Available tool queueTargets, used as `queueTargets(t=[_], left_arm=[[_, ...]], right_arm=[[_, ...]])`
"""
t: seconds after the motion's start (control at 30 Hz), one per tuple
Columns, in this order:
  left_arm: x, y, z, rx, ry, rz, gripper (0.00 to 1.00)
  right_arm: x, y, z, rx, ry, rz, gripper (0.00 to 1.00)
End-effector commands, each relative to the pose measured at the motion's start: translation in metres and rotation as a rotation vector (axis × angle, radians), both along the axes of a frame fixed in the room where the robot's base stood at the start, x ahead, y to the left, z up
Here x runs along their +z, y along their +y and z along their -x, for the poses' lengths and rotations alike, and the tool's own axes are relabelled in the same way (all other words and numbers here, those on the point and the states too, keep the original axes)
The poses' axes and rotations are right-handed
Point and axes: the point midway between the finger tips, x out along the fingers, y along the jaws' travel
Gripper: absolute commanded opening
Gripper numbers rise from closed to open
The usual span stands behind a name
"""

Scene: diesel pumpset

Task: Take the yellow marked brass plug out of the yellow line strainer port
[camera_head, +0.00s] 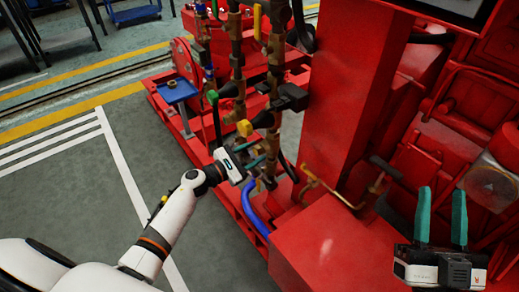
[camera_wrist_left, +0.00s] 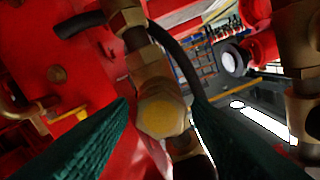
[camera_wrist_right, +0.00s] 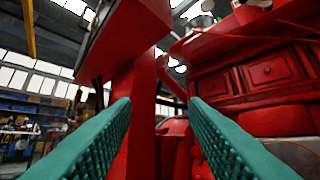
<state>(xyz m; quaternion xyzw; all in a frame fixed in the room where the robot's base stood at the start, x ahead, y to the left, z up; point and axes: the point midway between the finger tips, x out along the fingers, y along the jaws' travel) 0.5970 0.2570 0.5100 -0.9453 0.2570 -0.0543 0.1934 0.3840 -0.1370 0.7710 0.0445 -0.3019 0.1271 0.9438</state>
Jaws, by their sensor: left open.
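The yellow marked plug (camera_wrist_left: 162,115) shows as a hex-shaped brass end with a yellow face in the left wrist view. It sits in a brass fitting (camera_wrist_left: 150,68) on the pipework. My left gripper (camera_wrist_left: 160,101) is open, with one green finger on each side of the plug in that view; no contact is clear. In the head view my left gripper (camera_head: 262,156) is at the lower part of the brass pipes, and I cannot make out the plug there. My right gripper (camera_head: 441,192) is open and empty at the lower right, away from the pipes.
Brass pipes with black, green and yellow parts (camera_head: 244,128) stand close around my left gripper. A large red column (camera_head: 345,90) is right of them. A blue hose (camera_head: 252,208) runs below. The grey floor (camera_head: 75,180) at the left is clear.

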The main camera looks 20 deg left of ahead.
Motion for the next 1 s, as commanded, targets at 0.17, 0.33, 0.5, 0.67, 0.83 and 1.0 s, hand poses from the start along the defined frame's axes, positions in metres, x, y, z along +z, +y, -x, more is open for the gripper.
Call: queueTargets(t=[0.17,0.33,0.5,0.67,0.83,1.0], left_arm=[[0.000,0.000,0.000,0.000,-0.057,-0.097,0.45],[0.000,0.000,0.000,0.000,-0.062,-0.105,0.45],[0.000,0.000,0.000,0.000,-0.061,-0.104,0.45],[-0.001,0.000,0.000,0.000,-0.061,-0.104,0.45],[-0.001,0.000,0.000,0.000,-0.061,-0.104,0.45],[-0.001,0.001,0.000,0.001,-0.060,-0.104,0.45]], right_arm=[[0.002,0.000,0.000,0.000,-0.005,0.000,0.40],[0.003,0.000,-0.001,0.000,-0.008,0.000,0.40],[0.003,0.000,-0.001,0.000,-0.010,0.000,0.40],[0.005,-0.001,0.002,0.001,-0.037,-0.008,0.40],[0.010,-0.001,0.008,0.003,-0.085,-0.022,0.40],[0.015,-0.002,0.013,0.006,-0.129,-0.034,0.40]])
